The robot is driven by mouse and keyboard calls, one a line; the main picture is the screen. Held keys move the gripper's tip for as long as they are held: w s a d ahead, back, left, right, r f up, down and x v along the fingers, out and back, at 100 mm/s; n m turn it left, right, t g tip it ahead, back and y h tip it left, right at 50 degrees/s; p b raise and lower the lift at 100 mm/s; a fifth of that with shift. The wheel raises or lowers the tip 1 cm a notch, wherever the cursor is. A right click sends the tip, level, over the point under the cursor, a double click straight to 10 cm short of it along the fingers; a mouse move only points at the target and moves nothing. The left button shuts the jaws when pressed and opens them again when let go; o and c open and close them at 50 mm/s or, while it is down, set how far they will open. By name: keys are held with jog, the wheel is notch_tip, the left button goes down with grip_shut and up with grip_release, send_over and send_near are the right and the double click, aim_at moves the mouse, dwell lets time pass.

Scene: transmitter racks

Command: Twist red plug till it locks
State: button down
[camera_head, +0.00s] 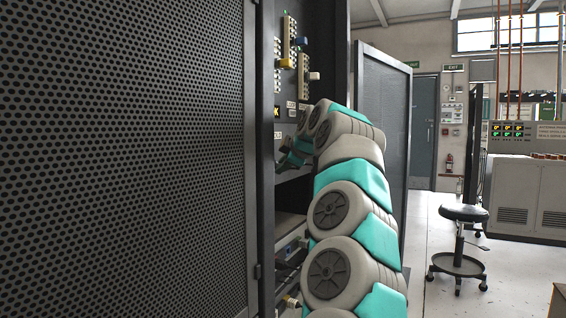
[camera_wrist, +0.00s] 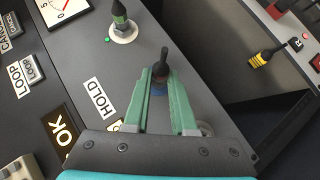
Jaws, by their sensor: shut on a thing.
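In the head view my gripper is at the rack panel (camera_head: 284,85), mostly hidden behind my arm, and the plug cannot be made out.
A green-and-black plug (camera_wrist: 119,17) in a white ring stands near the fingers. A yellow-and-black plug (camera_wrist: 264,56) is at the right. HOLD (camera_wrist: 95,97) and OK (camera_wrist: 62,131) labels lie to the left. A perforated door (camera_head: 130,150) fills the head view's left; a stool (camera_head: 462,213) stands on open floor.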

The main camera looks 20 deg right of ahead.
jog(key=shift+d+m+g+y+p, duration=0.1)
jog(key=shift+m+g+y+p, duration=0.3)
jog(key=shift+p, duration=1.4)
jog(key=c, duration=0.7)
grip_release()
jog(key=shift+o, duration=0.2)
jog(key=shift+r, duration=0.1)
jog(key=v, duration=1.2)
